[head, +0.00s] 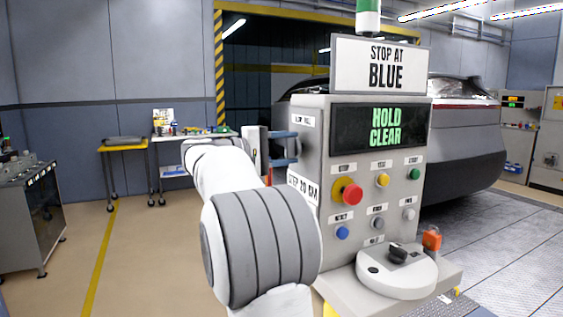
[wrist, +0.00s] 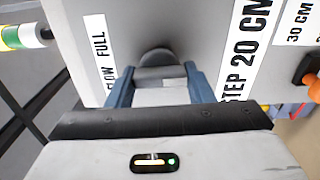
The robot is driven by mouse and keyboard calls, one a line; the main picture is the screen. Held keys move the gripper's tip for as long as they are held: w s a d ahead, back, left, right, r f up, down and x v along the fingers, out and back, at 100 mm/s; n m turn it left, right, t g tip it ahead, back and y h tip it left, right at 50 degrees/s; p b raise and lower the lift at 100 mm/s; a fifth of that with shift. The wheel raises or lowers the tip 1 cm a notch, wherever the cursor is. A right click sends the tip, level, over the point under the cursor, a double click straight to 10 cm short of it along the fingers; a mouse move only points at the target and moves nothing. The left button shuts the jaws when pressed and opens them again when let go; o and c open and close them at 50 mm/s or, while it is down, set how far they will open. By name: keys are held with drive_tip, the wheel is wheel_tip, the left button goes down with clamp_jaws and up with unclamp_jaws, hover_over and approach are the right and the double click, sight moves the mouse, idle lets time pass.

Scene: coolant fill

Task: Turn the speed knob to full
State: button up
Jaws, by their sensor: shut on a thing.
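The speed knob (wrist: 157,57) is a dark round knob on the side face of the grey console (head: 312,150). In the wrist view it sits beside a partly hidden label (wrist: 98,45) whose readable part ends in "LOW FULL". My gripper (wrist: 160,78) has its blue fingers on either side of the knob and is shut on it. A light grey piece shows between the fingers. In the head view my gripper (head: 285,148) reaches the console's left side, and the knob is hidden there. The knob's pointer direction cannot be made out.
The console front has a "HOLD CLEAR" display (head: 380,128), a red stop button (head: 348,193), several small buttons and a black-handled dial (head: 397,270). A "STOP AT BLUE" sign (head: 380,65) stands on top. A car (head: 460,140) is behind.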

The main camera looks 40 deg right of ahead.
drive_tip(key=m+b, duration=0.5)
drive_tip(key=shift+m, duration=0.3)
drive_tip(key=shift+r+m+b, duration=0.1)
drive_tip(key=shift+m+b, duration=1.35)
drive_tip(key=shift+m, duration=0.55)
drive_tip(key=o, duration=1)
drive_tip(key=shift+d, duration=0.1)
drive_tip(key=shift+c, duration=0.2)
drive_tip(key=v, duration=0.7)
drive_tip(key=shift+a+p, duration=0.4)
drive_tip(key=shift+p, duration=0.05)
drive_tip(key=shift+w, duration=0.1)
